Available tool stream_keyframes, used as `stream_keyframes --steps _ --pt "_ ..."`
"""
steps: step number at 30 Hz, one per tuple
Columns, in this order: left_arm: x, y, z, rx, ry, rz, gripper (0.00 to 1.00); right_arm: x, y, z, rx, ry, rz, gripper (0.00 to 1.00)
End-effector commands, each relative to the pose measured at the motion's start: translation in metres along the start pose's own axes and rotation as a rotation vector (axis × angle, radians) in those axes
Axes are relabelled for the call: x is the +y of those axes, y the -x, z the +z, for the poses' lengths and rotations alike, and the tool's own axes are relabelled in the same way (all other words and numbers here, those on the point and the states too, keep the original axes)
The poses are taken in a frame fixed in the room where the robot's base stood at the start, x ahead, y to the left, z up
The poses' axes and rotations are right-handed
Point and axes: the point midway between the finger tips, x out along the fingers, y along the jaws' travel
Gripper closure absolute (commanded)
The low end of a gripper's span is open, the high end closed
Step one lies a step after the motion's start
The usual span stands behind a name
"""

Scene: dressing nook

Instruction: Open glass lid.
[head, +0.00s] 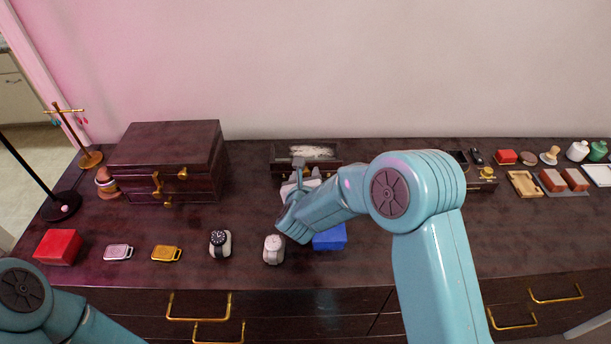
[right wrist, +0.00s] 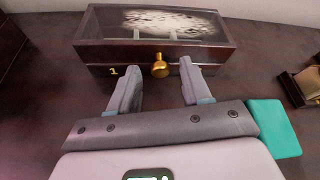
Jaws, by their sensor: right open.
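A dark wooden box with a glass lid (right wrist: 195,27) stands in front of my right gripper (right wrist: 158,82) in the right wrist view. The lid looks shut. A round gold knob (right wrist: 160,66) is on the box's front, between the fingertips in the picture. The fingers are open and empty, and no contact with the knob is visible. In the head view the box (head: 278,154) is at the back middle of the dresser, and my right gripper (head: 299,172) is at its front, partly hidden by my arm. My left gripper is out of frame; only part of my left arm shows.
A large dark jewelry box (head: 165,148) stands left of the glass-lid box. Small items stand at the back right. Bare dresser top (head: 255,210) lies between.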

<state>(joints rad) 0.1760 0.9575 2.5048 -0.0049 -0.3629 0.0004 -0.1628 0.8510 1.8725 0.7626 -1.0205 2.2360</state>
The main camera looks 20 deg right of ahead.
Motion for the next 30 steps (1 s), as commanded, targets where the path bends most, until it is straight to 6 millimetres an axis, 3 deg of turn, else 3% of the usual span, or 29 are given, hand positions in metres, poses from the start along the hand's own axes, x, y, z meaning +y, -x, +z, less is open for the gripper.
stream_keyframes --steps 3,7,8,20,30 --pt "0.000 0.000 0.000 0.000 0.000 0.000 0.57 0.000 0.000 0.000 0.000 0.000 0.000 0.52" --pt "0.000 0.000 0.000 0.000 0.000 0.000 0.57 0.000 0.000 0.000 0.000 0.000 0.000 0.94" --pt "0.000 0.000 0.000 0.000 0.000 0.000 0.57 0.000 0.001 0.000 0.000 0.000 0.000 1.00" --pt "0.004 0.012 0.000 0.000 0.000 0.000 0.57 -0.004 0.002 0.010 0.045 0.005 0.004 1.00" --pt "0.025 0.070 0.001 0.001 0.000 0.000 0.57 -0.013 0.004 0.046 0.251 0.022 0.058 1.00"
